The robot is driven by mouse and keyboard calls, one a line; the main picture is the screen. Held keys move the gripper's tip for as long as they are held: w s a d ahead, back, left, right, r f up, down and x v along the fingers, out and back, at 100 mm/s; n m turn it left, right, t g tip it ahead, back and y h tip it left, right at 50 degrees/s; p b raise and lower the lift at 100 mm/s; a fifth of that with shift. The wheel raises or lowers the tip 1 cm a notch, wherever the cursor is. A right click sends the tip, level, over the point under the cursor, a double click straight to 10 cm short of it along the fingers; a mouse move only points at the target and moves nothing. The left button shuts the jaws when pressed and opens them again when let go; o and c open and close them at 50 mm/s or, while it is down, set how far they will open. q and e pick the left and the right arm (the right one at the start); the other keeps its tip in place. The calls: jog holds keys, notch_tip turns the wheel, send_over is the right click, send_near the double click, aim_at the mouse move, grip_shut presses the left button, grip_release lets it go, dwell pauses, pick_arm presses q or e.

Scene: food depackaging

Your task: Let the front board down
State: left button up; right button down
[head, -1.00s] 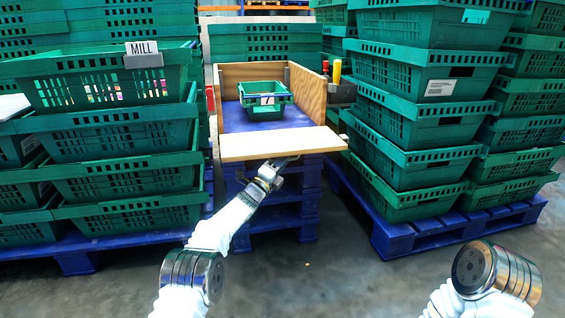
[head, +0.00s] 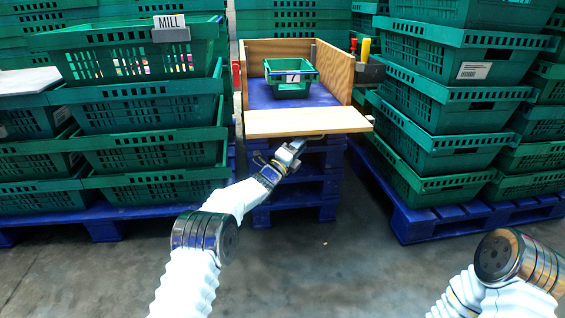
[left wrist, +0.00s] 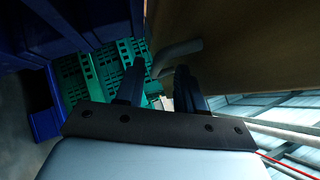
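The front board (head: 308,122) is a pale wooden plank across the near end of the wooden box in the head view. It leans outward or lies nearly flat; its exact angle is hard to tell. My left gripper (head: 293,152) is below its near edge. In the left wrist view the board's dark brown face (left wrist: 245,50) fills the upper right, with a grey curved handle (left wrist: 182,52) on it. The left gripper's two fingers (left wrist: 160,72) stand apart on either side of the handle; contact is unclear. My right gripper is out of view.
A small green basket (head: 290,83) stands on the box's blue floor. Blue pallets (head: 297,190) support the box. Stacks of green crates rise at left (head: 150,143) and right (head: 435,135). Red and yellow-handled tools (head: 365,50) sit at the box's right side.

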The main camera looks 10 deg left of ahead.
pick_arm(q)
jog(key=v, duration=1.1)
jog(key=shift+a, duration=0.15)
jog(key=shift+s+f, duration=0.1)
jog(key=shift+f, duration=0.05)
